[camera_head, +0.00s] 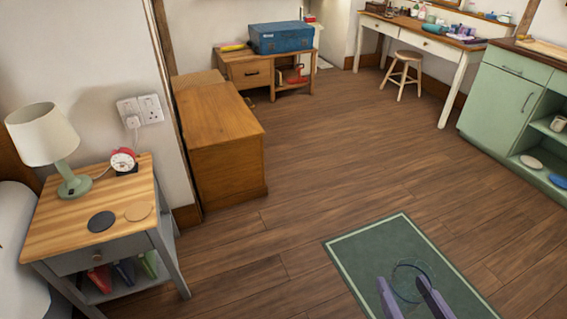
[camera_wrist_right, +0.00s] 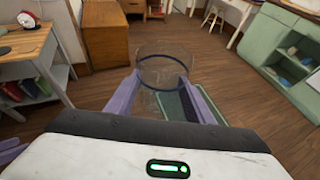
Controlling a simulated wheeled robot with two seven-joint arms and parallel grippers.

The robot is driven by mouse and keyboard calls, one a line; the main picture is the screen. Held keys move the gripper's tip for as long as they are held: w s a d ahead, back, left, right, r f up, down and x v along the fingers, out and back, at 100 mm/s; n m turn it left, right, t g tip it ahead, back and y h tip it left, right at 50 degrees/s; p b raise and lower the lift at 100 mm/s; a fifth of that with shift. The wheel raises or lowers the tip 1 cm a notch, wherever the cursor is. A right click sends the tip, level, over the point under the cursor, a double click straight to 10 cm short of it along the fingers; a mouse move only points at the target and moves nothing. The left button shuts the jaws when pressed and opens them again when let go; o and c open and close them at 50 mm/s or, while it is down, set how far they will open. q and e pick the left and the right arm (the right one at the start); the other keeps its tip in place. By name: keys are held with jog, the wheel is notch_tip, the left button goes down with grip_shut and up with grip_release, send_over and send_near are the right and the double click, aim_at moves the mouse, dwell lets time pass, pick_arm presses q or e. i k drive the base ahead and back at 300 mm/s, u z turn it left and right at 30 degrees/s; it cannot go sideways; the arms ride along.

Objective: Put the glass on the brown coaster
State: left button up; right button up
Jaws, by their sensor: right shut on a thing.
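The glass (camera_head: 411,268) is clear and see-through, with a dark ring around it. My right gripper (camera_head: 401,283) is shut on it, low in the head view, above the green rug. In the right wrist view the glass (camera_wrist_right: 164,70) stands between the purple fingers (camera_wrist_right: 161,84). The brown coaster (camera_head: 139,211) lies bare on the bedside table (camera_head: 62,240) at the left, well away from the glass. A dark coaster (camera_head: 101,221) lies left of it. A purple piece at the left edge of the wrist view looks like my left gripper (camera_wrist_right: 12,150); its jaws cannot be made out.
A lamp (camera_head: 43,140) and a red alarm clock (camera_head: 123,161) stand at the back of the bedside table. A wooden chest (camera_head: 225,150) stands beyond it. Open floor lies between the table and the green rug (camera_head: 355,243). A green cabinet (camera_head: 490,100) is at the right.

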aim_at(138, 210)
jog(key=u, duration=0.7)
jog(key=i, duration=1.25)
jog(key=u, duration=1.2)
